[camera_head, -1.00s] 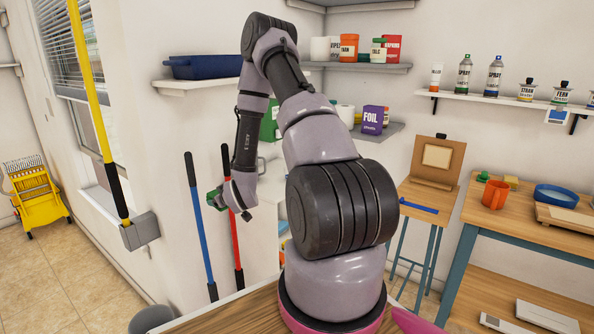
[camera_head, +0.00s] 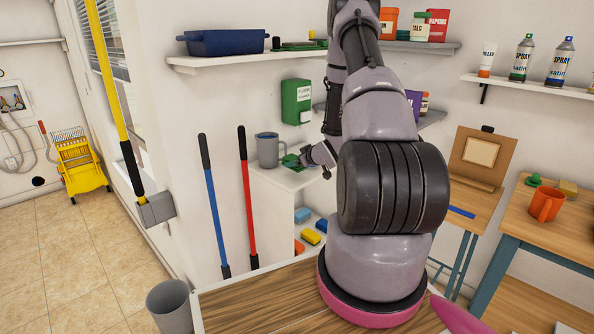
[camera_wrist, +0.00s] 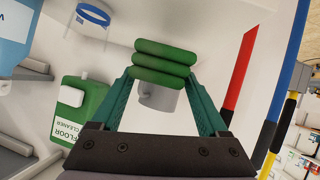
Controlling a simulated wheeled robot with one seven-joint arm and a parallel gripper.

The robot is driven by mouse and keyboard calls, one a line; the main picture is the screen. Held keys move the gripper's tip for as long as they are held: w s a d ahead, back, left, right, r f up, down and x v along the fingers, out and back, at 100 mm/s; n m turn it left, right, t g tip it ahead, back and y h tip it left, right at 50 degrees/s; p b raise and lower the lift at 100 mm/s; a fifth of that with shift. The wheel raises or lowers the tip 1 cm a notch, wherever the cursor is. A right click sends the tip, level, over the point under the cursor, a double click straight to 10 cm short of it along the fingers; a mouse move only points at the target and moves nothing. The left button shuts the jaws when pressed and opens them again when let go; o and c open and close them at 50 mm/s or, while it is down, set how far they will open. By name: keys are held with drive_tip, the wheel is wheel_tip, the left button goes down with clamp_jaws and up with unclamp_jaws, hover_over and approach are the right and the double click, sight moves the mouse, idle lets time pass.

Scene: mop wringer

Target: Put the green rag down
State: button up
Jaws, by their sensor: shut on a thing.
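My gripper (camera_head: 303,160) is over the top of a white cabinet (camera_head: 283,179), beside a grey jug (camera_head: 267,150). In the wrist view my gripper (camera_wrist: 165,78) has its two teal fingers closed on the green rag (camera_wrist: 165,62), which shows as stacked green folds. The rag also shows in the head view (camera_head: 290,160) as a small green patch at the fingertips. I cannot tell whether it touches the cabinet top.
A blue pole (camera_head: 212,200) and a red pole (camera_head: 247,195) lean left of the cabinet. Sponges (camera_head: 311,237) lie on its lower shelf. A shelf with a blue tub (camera_head: 222,42) is above.

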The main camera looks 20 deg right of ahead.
sight(296, 170)
wheel_tip(296, 170, down, 4)
drive_tip(key=shift+a+f, duration=0.1)
drive_tip(key=shift+f, duration=0.05)
drive_tip(key=o, duration=1.5)
